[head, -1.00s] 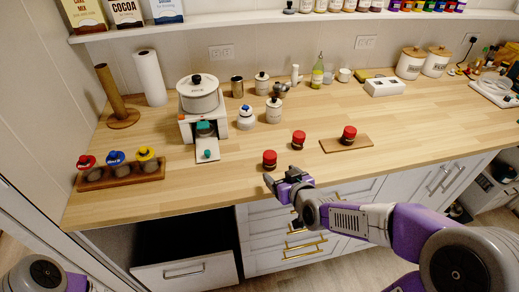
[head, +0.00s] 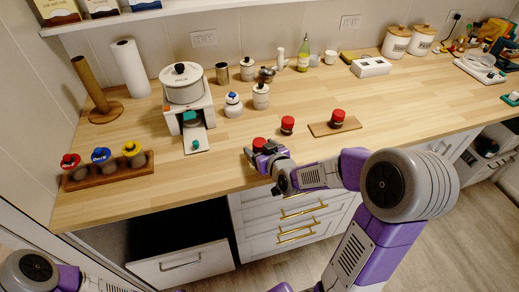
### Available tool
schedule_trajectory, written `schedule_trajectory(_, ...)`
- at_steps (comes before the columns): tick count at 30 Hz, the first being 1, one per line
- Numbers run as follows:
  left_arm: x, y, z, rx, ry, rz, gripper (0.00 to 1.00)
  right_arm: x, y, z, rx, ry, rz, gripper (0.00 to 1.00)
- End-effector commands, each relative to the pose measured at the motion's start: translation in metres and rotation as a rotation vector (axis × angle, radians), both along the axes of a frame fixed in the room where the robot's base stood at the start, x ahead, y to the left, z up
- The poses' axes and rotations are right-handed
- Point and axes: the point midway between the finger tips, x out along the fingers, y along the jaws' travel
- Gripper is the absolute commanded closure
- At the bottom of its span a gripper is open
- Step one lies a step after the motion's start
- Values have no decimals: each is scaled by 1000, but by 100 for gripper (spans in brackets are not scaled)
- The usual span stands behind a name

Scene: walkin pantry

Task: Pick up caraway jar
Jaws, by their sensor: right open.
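Three small red-lidded jars stand along the front of the wooden counter. The nearest jar (head: 259,143) is at my right gripper (head: 257,153), the second jar (head: 287,125) is behind it to the right, and the third jar (head: 338,118) is on a small wooden board (head: 320,130). No label is readable, so I cannot tell which is caraway. My right gripper is open at the counter's front edge, its fingers at the nearest jar and hiding its lower part. I cannot tell whether they touch it. My left gripper is out of view.
A wooden rack (head: 76,182) with red-, blue- and yellow-lidded jars stands at left. A white scale with a pot (head: 183,85) and several canisters stand behind. A drawer (head: 180,262) is pulled out below. The counter between rack and gripper is clear.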

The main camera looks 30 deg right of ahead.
Motion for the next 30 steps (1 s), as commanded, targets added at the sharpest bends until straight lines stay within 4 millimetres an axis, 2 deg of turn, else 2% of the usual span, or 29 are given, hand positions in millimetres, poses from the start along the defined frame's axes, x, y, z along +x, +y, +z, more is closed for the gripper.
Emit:
schedule_trajectory(3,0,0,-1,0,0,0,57,7,0,-3,0,0,1,23)
schedule_trajectory(9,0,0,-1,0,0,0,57,7,0,-2,0,0,1,23)
schedule_trajectory(11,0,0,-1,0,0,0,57,7,0,-2,0,0,1,31)
schedule_trajectory(20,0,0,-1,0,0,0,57,7,0,-2,0,0,1,77)
schedule_trajectory(26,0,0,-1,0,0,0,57,7,0,-2,0,0,1,78)
schedule_trajectory(30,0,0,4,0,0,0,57,7,0,10,-1,-4,0,78)
